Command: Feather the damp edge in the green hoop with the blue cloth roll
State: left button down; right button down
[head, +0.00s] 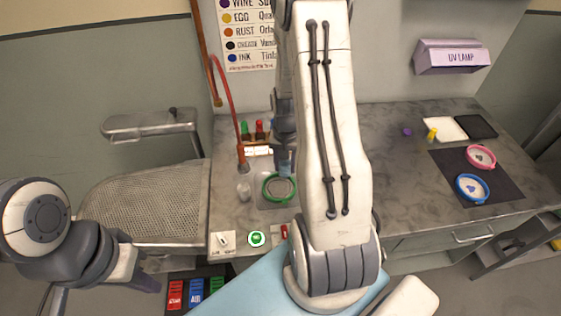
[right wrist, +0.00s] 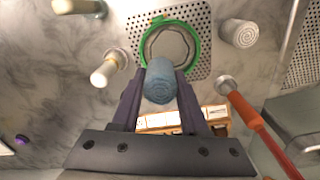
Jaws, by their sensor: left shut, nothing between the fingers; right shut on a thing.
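The green hoop (head: 266,190) lies on a perforated plate in the counter, with pale fabric inside. In the right wrist view the hoop (right wrist: 195,50) frames a grey patch with a wavy edge. My right gripper (head: 285,158) is shut on the blue cloth roll (right wrist: 160,82), over the hoop's far side in the head view. The roll (head: 285,170) overlaps the hoop's rim in the right wrist view; I cannot tell if it touches the fabric. My left gripper (head: 138,274) is shut and empty, low at the left, away from the counter.
A red-hosed nozzle (head: 242,164) and a whitish roll (head: 244,191) stand left of the hoop. Coloured bottles (head: 260,130) stand behind. A blue hoop (head: 459,189) and pink hoop (head: 469,155) lie on a dark mat at right. The counter between is mostly clear.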

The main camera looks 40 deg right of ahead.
aim_at(285, 176)
jog(key=shift+f+b, duration=2.3)
jog(key=shift+f, duration=0.65)
jog(key=shift+f+b, duration=0.65)
jog(key=shift+b, duration=0.05)
jog(key=shift+s+a+r, duration=0.1)
jog(key=shift+w, duration=0.45)
jog(key=shift+w, duration=0.15)
jog(key=shift+w+p, duration=0.45)
jog(key=shift+w, duration=0.1)
jog(key=shift+a, duration=0.1)
